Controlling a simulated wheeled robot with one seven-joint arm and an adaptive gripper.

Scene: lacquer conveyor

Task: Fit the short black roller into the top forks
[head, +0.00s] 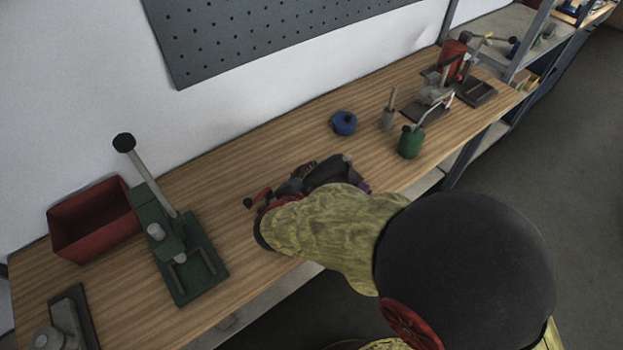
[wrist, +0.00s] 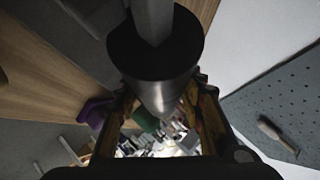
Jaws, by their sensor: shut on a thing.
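In the wrist view, my gripper (wrist: 165,98) is shut on a cylinder, which I take for the short black roller (wrist: 128,52). It has a wide black end, a shiny grey side, and a grey shaft running to the top edge. The fingers lie on either side of it. In the head view, the dark gripper (head: 325,172) is above the middle of the bench, partly behind my yellow-sleeved forearm, and the roller cannot be made out clearly. I cannot make out the top forks in either view.
On the wooden bench (head: 235,165) stand a green lever press (head: 172,235), a red bin (head: 95,222), a blue pot (head: 344,123), a green can (head: 411,142) and a red machine (head: 453,60). A red piece with a black knob (head: 248,203) shows beside my gripper.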

